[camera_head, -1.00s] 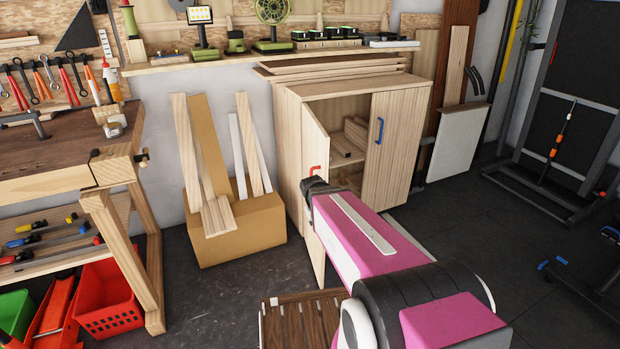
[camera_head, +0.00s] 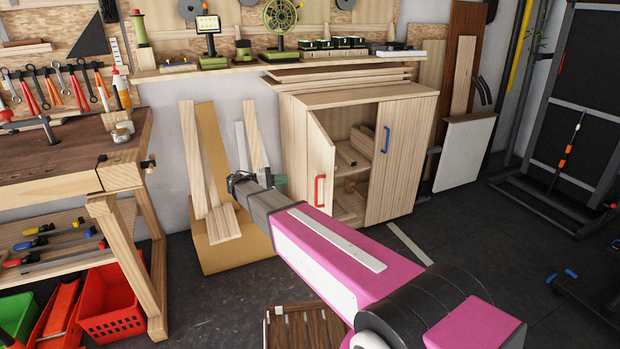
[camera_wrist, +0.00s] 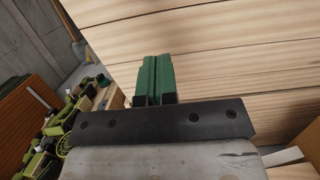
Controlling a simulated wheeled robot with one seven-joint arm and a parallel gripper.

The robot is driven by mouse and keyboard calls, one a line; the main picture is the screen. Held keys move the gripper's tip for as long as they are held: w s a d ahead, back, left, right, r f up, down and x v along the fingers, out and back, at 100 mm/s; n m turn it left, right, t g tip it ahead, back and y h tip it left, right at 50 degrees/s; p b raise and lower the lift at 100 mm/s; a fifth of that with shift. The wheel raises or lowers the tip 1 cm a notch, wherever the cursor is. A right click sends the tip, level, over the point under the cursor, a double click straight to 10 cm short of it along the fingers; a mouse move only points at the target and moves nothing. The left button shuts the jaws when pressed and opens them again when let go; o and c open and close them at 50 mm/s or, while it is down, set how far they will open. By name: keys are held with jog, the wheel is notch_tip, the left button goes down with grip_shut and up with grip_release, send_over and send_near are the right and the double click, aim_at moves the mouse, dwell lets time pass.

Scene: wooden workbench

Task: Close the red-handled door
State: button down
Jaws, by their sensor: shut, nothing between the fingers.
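The red-handled door (camera_head: 320,160) is the left door of the wooden cabinet (camera_head: 350,97). It stands open, swung out toward me, with its red handle (camera_head: 319,191) near the free edge. My gripper (camera_head: 240,181) is shut and empty. In the wrist view the green fingers (camera_wrist: 154,80) are pressed together in front of a pale wooden surface (camera_wrist: 215,55), likely the door's outer face. I cannot tell whether they touch it.
The blue-handled right door (camera_head: 391,150) appears shut. Wooden pieces (camera_head: 352,153) lie inside the cabinet. A cardboard box (camera_head: 238,247) with leaning boards stands left of it. A slatted wooden piece (camera_head: 302,328) is low in front.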

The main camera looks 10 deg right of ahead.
aim_at(323, 175)
jog(key=d, duration=1.4)
jog(key=shift+w, duration=0.4)
